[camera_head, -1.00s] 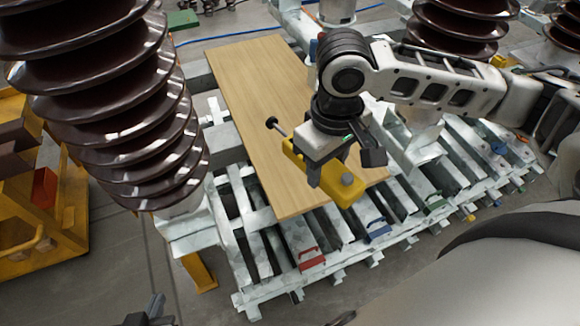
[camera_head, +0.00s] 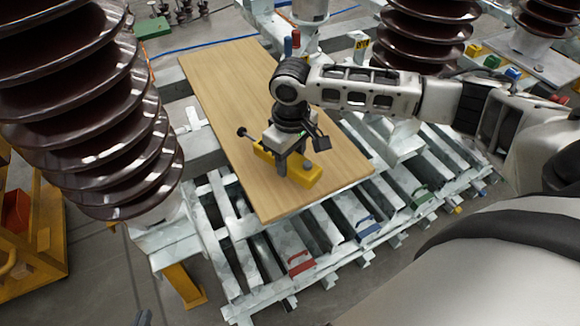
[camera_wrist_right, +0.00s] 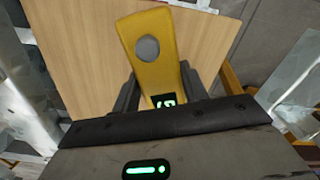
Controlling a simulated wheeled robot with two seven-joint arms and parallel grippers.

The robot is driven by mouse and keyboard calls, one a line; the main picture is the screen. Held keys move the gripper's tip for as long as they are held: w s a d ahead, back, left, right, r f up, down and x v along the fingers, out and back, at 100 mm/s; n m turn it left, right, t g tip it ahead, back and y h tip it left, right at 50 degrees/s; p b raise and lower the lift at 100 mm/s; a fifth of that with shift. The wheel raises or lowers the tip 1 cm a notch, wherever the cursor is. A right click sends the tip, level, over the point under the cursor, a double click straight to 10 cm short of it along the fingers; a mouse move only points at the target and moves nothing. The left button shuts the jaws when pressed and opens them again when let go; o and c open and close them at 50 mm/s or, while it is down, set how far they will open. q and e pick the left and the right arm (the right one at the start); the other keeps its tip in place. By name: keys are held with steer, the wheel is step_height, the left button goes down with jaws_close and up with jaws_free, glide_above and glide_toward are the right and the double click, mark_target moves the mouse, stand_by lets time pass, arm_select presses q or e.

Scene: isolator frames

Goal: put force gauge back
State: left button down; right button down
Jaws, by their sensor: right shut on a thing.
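The yellow force gauge (camera_head: 304,176) has a round grey button, and a thin rod with a black disc (camera_head: 241,132) at its left end. My right gripper (camera_head: 283,166) is shut on it, over the wooden board (camera_head: 225,85). In the right wrist view the gauge (camera_wrist_right: 155,60) sits between the two dark fingers (camera_wrist_right: 158,92), with a small lit display close to the palm. I cannot tell whether the gauge touches the board or hangs just above it.
The board lies on a grey metal frame (camera_head: 240,305) with red (camera_head: 300,262), blue (camera_head: 367,228) and green (camera_head: 420,193) handles. Large brown ribbed insulators stand at the left (camera_head: 85,110) and back right (camera_head: 425,40). A yellow structure (camera_head: 40,235) is at far left. Much of the board is bare.

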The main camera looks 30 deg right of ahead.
mark_target(290, 167)
steer(key=shift+w+f, duration=0.15)
steer(key=shift+w, duration=0.05)
steer(key=shift+w+f, duration=0.1)
steer(key=shift+f, duration=1.55)
steer(key=c, duration=0.8)
jaws_free()
steer(key=shift+f, duration=0.15)
steer(key=shift+o, duration=0.2)
step_height(290, 167, up, 12)
steer(key=shift+r+p, duration=0.15)
steer(key=shift+p, duration=0.2)
